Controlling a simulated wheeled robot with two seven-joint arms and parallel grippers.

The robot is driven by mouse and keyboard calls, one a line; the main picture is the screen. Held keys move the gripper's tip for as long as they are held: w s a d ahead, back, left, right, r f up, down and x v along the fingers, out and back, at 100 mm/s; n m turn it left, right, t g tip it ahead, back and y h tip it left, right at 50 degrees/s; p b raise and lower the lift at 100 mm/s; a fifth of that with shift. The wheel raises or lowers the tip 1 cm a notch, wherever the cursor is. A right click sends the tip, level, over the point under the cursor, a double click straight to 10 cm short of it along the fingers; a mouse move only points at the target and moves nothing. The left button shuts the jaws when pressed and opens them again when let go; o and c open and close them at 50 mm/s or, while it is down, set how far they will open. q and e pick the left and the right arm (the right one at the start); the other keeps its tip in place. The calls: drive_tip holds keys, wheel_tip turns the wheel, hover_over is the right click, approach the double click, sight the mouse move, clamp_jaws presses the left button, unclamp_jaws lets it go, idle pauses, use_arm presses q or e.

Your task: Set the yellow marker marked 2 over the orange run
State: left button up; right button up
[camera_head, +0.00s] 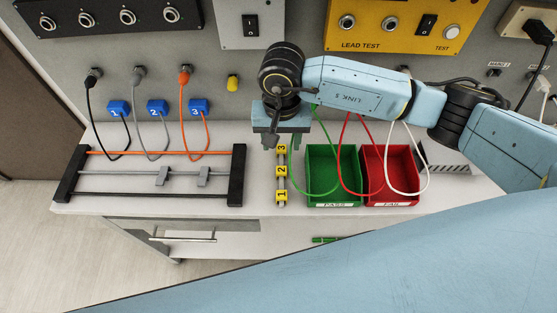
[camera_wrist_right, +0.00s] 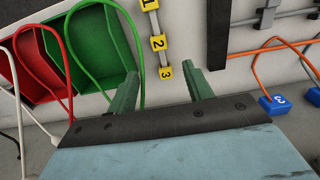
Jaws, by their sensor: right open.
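The orange run (camera_head: 160,152) is the rearmost of several parallel runs between two black end blocks, to the left of the markers. My right gripper (camera_head: 282,143) is open and empty, above the back end of the strip near marker 3. In the right wrist view its fingers (camera_wrist_right: 161,82) stand apart, with marker 3 just beyond and between the tips. My left gripper is not in view.
Green bin (camera_head: 333,189) and red bin (camera_head: 390,189) stand right of the strip, with looped leads over them. Two grey clips (camera_head: 162,176) sit on the middle run. Blue-tagged leads (camera_head: 158,106) hang behind the rack. Bare table lies between rack and strip.

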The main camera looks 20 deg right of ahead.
hover_over(282, 170)
wheel_tip(282, 170, down, 5)
drive_tip(key=shift+w+a+r+p, duration=0.1)
drive_tip(key=shift+p, duration=0.2)
drive_tip(key=shift+f, duration=0.4)
wheel_tip(282, 170, down, 2)
drive_tip(key=shift+f+p, duration=0.15)
drive_tip(key=shift+p, duration=0.35)
wheel_tip(282, 170, down, 2)
drive_tip(key=shift+f, duration=0.6)
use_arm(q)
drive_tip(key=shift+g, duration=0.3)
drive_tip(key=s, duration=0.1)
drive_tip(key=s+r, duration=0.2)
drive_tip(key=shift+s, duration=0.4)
use_arm(e)
clamp_jaws()
